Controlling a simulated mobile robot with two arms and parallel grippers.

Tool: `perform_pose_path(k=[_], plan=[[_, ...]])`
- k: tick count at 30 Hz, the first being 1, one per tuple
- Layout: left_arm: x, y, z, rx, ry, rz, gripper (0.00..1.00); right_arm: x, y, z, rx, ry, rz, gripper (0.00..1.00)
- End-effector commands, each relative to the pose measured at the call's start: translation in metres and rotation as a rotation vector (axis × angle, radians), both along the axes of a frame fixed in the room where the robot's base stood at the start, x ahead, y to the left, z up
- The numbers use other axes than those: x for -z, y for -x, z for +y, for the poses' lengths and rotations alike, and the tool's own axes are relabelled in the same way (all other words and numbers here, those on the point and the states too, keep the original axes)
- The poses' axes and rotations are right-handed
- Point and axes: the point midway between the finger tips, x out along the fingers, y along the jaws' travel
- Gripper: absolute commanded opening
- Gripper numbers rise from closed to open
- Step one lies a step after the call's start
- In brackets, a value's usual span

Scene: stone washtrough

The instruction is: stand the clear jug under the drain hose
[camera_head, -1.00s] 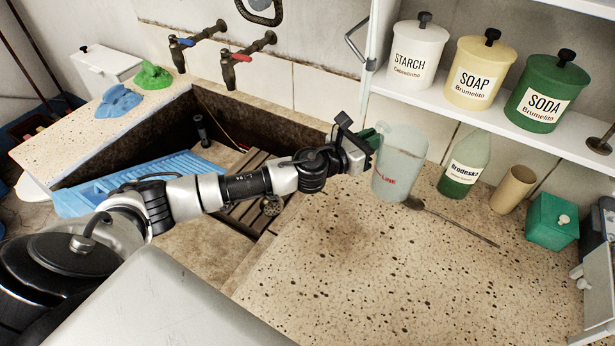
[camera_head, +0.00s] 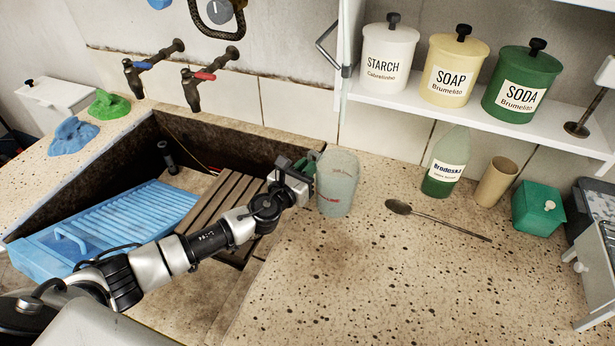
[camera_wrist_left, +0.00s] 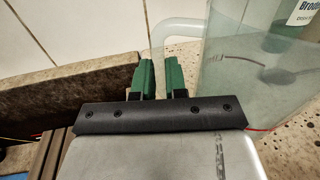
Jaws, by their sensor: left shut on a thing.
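The clear jug (camera_head: 337,185) is upright over the speckled counter, just right of the stone trough. I cannot tell whether its base touches the counter. My left gripper (camera_head: 308,165) is on its left side, shut on the jug's handle. In the left wrist view the green fingers (camera_wrist_left: 160,78) close around the clear handle (camera_wrist_left: 178,28), with the jug body (camera_wrist_left: 245,70) to the right. A dark hose loop (camera_head: 243,22) hangs on the wall at the top edge; its open end is not clear. My right gripper is out of view.
The trough (camera_head: 230,145) holds a blue washboard (camera_head: 150,215) and a wooden slatted rack (camera_head: 222,195). Two taps (camera_head: 192,95) jut from the wall. A spoon (camera_head: 440,220), green bottle (camera_head: 446,165) and cardboard tube (camera_head: 497,182) are at right. The front counter is clear.

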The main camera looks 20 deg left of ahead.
Motion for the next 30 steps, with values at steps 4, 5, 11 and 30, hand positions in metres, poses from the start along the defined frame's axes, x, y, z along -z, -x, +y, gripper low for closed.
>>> perform_pose_path(k=[4,5,11,30], plan=[[0.0143,-0.0004,-0.0001,0.001,0.001,-0.001,0.0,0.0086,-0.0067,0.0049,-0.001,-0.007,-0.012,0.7],[0.0142,-0.0004,-0.0001,0.001,0.001,-0.001,0.0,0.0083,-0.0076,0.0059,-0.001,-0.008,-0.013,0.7],[0.0132,-0.0002,-0.0001,0.001,0.001,-0.001,0.0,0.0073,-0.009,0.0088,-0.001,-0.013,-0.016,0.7],[0.0133,-0.0002,-0.0001,0.001,0.0,-0.001,0.38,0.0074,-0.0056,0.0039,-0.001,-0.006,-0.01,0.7]])
